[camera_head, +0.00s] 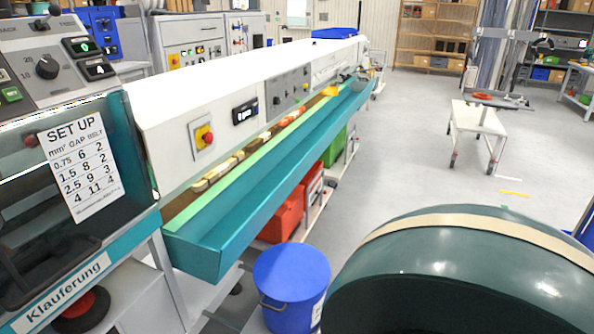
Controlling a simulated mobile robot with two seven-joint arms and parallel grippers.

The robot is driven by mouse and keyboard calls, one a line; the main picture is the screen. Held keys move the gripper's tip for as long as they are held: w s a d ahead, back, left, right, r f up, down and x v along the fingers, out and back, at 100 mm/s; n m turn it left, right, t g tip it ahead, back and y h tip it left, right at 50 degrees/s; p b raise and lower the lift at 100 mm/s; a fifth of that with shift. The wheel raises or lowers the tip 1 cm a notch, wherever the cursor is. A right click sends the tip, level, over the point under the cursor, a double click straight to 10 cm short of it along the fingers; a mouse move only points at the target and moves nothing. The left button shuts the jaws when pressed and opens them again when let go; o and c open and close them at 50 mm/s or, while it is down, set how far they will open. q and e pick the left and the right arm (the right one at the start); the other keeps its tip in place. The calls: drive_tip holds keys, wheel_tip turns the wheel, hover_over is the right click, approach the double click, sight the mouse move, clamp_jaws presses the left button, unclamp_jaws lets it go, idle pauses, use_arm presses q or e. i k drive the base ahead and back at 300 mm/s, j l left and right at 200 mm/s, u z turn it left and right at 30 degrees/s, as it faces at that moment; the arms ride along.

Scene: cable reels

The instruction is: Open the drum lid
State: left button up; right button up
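A large dark green rounded body (440,265) with a cream band (485,222) over its top fills the lower right; the frame cuts it off at the bottom and right. It looks like a drum or a curved cover, but I cannot tell which part is a lid, or whether it is open or shut. A blue round bucket (290,295) with a wire handle and a flat blue top stands on the left of it. Neither of my grippers shows in this view.
A long white machine (225,75) with a teal trough (260,220) runs from the left into the back. Orange bins (282,215) stand under it. A white trolley (480,118) stands at the back right. The grey floor (430,165) between is clear.

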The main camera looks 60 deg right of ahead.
sight(288, 272)
drive_tip(key=z, duration=1.7)
drive_tip(key=i+z, duration=0.6)
drive_tip(key=z, duration=0.15)
